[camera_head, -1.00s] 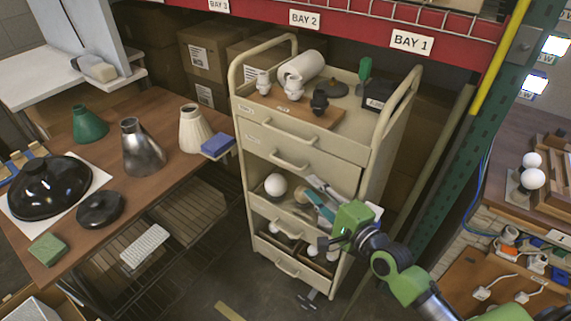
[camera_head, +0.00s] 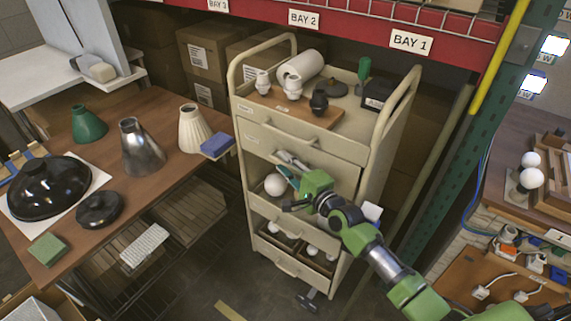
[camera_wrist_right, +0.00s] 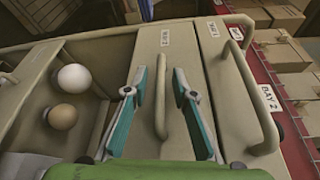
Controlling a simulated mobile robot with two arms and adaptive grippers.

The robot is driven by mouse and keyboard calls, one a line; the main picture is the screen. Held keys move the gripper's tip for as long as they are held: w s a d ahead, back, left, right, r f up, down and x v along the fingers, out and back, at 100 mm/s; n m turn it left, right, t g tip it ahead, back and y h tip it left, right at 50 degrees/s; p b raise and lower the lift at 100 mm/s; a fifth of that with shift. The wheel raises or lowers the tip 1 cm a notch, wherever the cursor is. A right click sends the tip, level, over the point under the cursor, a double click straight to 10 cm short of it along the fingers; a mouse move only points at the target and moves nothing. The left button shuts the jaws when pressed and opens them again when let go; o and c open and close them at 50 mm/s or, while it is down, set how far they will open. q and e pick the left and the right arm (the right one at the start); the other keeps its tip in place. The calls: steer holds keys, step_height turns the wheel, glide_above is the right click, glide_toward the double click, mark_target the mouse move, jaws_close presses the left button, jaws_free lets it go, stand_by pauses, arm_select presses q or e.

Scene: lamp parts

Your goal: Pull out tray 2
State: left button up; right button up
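The beige cart (camera_head: 365,150) stands in the middle of the head view with its drawers stacked. In the right wrist view, the tray 2 front (camera_wrist_right: 148,50) carries a bar handle (camera_wrist_right: 161,112) and a small label. My right gripper (camera_wrist_right: 160,78) is open, with one teal finger on each side of this handle; I cannot tell whether either touches it. In the head view my right gripper (camera_head: 287,170) is at the second drawer front and largely hides its handle. The tray looks shut. My left gripper is not in view.
Above it is the top drawer handle (camera_head: 290,132). Below, an open compartment holds a white ball (camera_head: 275,184) and a brownish one (camera_wrist_right: 62,117). Loose lamp parts stand on the cart top. A brown table (camera_head: 165,105) with lampshades is left; a green rack post (camera_head: 455,140) is right.

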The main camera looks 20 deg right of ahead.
jaws_close()
steer(key=s+a+p, duration=0.8)
steer(key=s+a, duration=0.4)
steer(key=a, duration=0.3)
steer(key=shift+a, duration=0.3)
steer(key=shift+s, duration=0.1)
jaws_free()
